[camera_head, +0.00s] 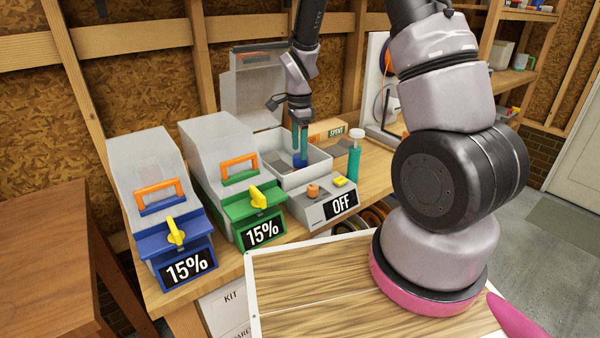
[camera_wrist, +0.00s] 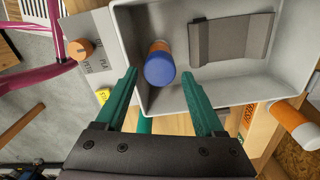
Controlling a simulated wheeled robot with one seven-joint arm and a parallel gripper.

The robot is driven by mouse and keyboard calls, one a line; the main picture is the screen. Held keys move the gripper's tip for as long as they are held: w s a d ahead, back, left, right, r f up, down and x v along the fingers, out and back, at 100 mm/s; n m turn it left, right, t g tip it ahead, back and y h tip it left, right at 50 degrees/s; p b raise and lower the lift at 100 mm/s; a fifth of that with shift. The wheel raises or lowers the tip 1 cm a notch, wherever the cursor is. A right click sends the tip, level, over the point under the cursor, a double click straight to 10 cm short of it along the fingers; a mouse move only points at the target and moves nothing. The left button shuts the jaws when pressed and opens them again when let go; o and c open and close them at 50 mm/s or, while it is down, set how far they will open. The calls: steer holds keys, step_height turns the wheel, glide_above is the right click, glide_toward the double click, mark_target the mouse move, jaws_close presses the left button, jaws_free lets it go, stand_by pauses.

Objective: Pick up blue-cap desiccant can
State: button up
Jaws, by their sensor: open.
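The blue-cap desiccant can (camera_wrist: 160,68) stands in the open light-grey box (camera_wrist: 120,30), near the box's wall. Its blue cap faces the camera and a bit of orange and white body shows behind it. In the head view the can's blue part (camera_head: 299,162) shows low in the box (camera_head: 318,172). My gripper (camera_head: 300,148) reaches down into this box from above. In the wrist view its teal fingers are open (camera_wrist: 159,78), with the can in line with the gap between them. I cannot tell whether either finger touches it.
A dark grey plate (camera_wrist: 231,38) lies in the box beside the can. The box's lid (camera_head: 252,95) stands raised behind. Closed bins with a blue front (camera_head: 160,238) and a green front (camera_head: 240,212) stand to the left. A teal bottle (camera_head: 354,160) stands right of the box.

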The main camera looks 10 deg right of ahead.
mark_target(300, 161)
steer(key=shift+d+f, duration=0.1)
steer(key=shift+f, duration=2.65)
jaws_close()
